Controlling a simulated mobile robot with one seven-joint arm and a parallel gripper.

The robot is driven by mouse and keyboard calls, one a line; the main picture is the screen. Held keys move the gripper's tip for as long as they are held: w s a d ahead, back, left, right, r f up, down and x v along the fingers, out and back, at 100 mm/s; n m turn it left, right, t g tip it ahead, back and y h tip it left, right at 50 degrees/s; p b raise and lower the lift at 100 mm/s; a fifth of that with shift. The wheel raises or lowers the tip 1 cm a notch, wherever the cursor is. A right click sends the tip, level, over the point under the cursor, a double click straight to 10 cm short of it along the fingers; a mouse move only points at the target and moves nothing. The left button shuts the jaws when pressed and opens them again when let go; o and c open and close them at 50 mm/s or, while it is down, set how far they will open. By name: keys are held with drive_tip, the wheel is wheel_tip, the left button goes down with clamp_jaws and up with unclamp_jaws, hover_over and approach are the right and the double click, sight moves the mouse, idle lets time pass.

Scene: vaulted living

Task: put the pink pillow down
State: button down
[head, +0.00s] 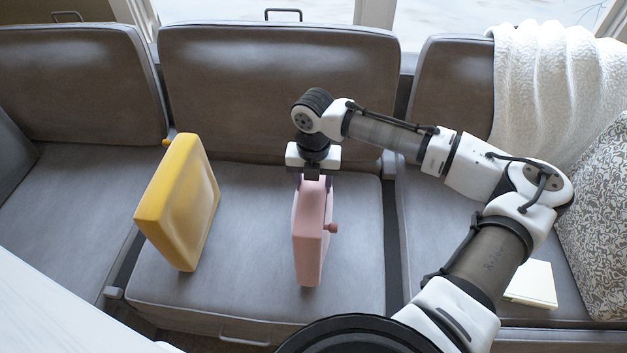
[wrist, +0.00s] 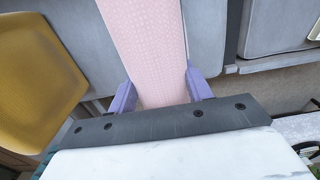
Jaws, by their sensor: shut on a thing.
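The pink pillow (head: 311,238) is a thin upright block with a small knob on its right side. My gripper (head: 313,180) points down and is shut on its top edge. In the wrist view the pillow (wrist: 147,45) runs up between the two purple fingers of my gripper (wrist: 160,88). The pillow is over the middle seat of the grey sofa (head: 245,190). I cannot tell whether its lower end touches the seat.
A yellow pillow (head: 180,203) stands tilted on the same seat to the left. A white blanket (head: 550,90) and a patterned pillow (head: 597,225) are at the right, with a pale book (head: 531,284) on the right seat. A white surface (head: 50,310) is at lower left.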

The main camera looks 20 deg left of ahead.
drive_tip(key=c, duration=0.6)
unclamp_jaws()
wheel_tip(320, 180, up, 12)
drive_tip(key=shift+r+b, duration=0.1)
drive_tip(key=shift+b, duration=0.2)
